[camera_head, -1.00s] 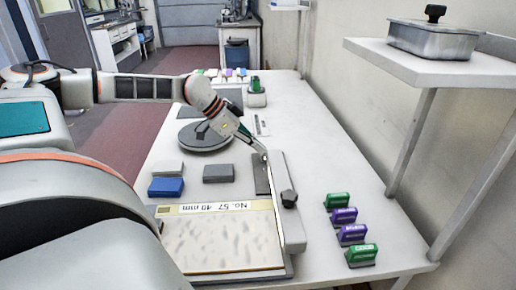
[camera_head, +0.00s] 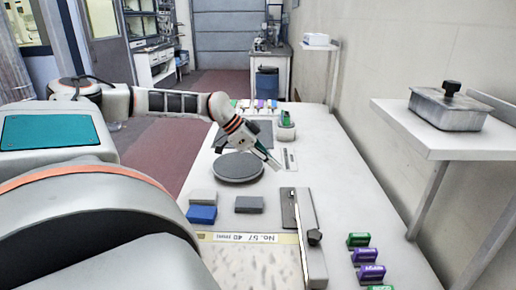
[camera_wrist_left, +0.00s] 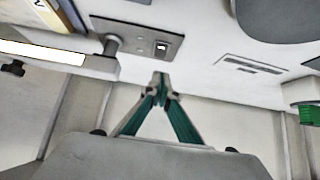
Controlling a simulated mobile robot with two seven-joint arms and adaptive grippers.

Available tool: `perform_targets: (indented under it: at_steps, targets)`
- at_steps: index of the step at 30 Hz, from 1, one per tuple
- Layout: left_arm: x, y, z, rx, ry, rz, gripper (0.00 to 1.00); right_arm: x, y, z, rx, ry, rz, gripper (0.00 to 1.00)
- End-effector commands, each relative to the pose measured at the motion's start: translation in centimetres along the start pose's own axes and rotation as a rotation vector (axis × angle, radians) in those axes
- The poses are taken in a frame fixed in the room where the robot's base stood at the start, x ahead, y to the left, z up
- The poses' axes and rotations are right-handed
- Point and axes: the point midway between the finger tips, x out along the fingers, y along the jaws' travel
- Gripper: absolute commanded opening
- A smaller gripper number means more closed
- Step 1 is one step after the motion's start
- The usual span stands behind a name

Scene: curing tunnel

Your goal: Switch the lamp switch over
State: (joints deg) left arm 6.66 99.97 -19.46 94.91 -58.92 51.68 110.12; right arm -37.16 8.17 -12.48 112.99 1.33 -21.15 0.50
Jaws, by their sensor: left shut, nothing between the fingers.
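A small black-and-white rocker switch (camera_wrist_left: 162,47), which looks like the lamp switch, sits on a dark grey plate (camera_wrist_left: 135,30) in the left wrist view. The same dark plate (camera_head: 288,208) shows in the head view, beside a long pale bar; the rocker is too small to make out there. My left gripper (camera_wrist_left: 160,80) is shut and empty, its green fingers meeting at the tips just below the switch in the wrist picture. In the head view the left gripper (camera_head: 276,164) is beyond the plate's far end, apart from it. My right gripper is not in view.
A pale bar with a black knob (camera_head: 315,237) lies beside the plate. A round grey disc (camera_head: 239,167), a blue block (camera_head: 202,214) and a grey block (camera_head: 249,204) are left of it. Green and purple blocks (camera_head: 366,256) stand right. A shelf (camera_head: 430,135) overhangs the right side.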

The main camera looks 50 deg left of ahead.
Motion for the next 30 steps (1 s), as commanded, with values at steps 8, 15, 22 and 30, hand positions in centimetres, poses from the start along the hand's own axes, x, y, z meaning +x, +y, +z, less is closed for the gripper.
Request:
perform_targets:
  at_steps: [8, 15, 22, 30]
  targets:
    - [-3.7, -0.1, 0.5, 0.002, -0.001, -0.002, 0.00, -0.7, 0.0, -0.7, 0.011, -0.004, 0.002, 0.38]
    - [-4.9, 0.0, 0.8, 0.001, -0.001, -0.001, 0.00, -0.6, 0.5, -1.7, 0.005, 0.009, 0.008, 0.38]
    - [-4.9, 0.0, 0.9, 0.001, 0.000, 0.000, 0.00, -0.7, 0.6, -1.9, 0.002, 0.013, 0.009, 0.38]
    - [-4.9, 0.0, 0.8, 0.001, 0.000, 0.000, 0.00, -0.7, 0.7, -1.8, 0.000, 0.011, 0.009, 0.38]
